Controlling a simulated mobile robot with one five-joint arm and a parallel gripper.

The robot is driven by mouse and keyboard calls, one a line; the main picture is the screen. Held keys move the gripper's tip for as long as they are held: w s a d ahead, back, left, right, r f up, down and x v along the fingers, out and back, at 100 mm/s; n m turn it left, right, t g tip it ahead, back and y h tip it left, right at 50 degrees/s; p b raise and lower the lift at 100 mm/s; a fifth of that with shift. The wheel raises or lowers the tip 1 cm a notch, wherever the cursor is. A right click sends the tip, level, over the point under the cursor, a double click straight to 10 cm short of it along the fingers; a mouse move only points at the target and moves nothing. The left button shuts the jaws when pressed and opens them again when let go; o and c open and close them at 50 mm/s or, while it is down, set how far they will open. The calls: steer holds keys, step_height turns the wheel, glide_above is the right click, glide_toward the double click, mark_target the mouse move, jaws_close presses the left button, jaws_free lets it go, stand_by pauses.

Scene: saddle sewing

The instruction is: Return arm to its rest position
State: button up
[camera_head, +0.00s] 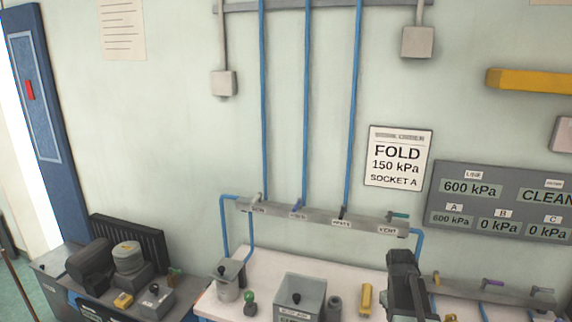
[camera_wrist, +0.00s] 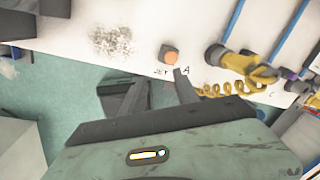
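My gripper (camera_wrist: 156,78) shows in the wrist view as two dark fingers rising from a dark bar on a grey-green body. The fingers stand apart, with nothing seen between them. Just beyond the fingertips is a white surface with an orange button (camera_wrist: 171,57) marked "JET" and "A"; I cannot tell whether the right finger touches it. In the head view, a dark part of my arm stands at the lower right over the white bench (camera_head: 262,268). Its fingertips cannot be made out there.
A yellow fitting with a coiled yellow hose (camera_wrist: 238,88) lies right of the button. A valve rail (camera_head: 320,218) with blue pipes runs behind the bench. A grey canister (camera_head: 229,280) and a grey box (camera_head: 298,295) stand on it. A pressure panel (camera_head: 500,200) hangs at right.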

steer(key=s+a+f+n+y+b, duration=0.1)
steer(key=s+a+f+n, duration=0.1)
steer(key=a+n, duration=0.8)
steer(key=s+a+f+n+b, duration=0.1)
steer(key=s+a+n, duration=0.3)
steer(key=a+n, duration=0.7)
steer(key=n, duration=1.3)
steer(key=shift+s+f+y+b, duration=0.2)
steer(key=shift+f+y+b, duration=0.1)
steer(key=shift+f+y, duration=0.1)
steer(key=shift+d, duration=0.1)
